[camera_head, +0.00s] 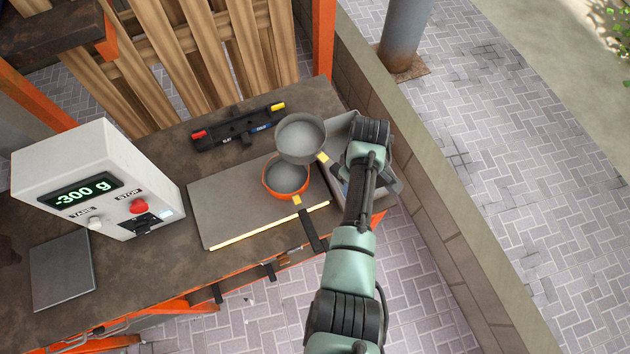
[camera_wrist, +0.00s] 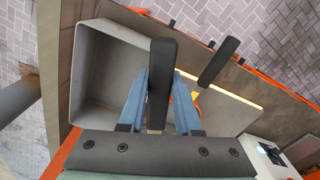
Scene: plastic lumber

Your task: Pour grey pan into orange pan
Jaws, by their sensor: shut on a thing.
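The grey pan (camera_head: 301,137) is in the head view, held above the work surface, its bowl overlapping the far side of the orange pan in the picture. Its open top faces up and looks roughly level. My gripper (camera_wrist: 160,80) is shut on its black handle, between the blue fingers in the wrist view; my arm mostly hides the fingers in the head view. The orange pan (camera_head: 285,178) sits on a grey plate, its black handle (camera_head: 312,232) pointing to the front edge. This handle also shows in the wrist view (camera_wrist: 218,62). I cannot make out any contents.
The grey plate (camera_head: 225,212) has a yellow front strip. A grey bin (camera_head: 392,187) stands at the right, under my arm. A white scale display box (camera_head: 95,175) reads -300 g; its bare plate (camera_head: 62,270) is at left. A black level (camera_head: 240,127) lies behind.

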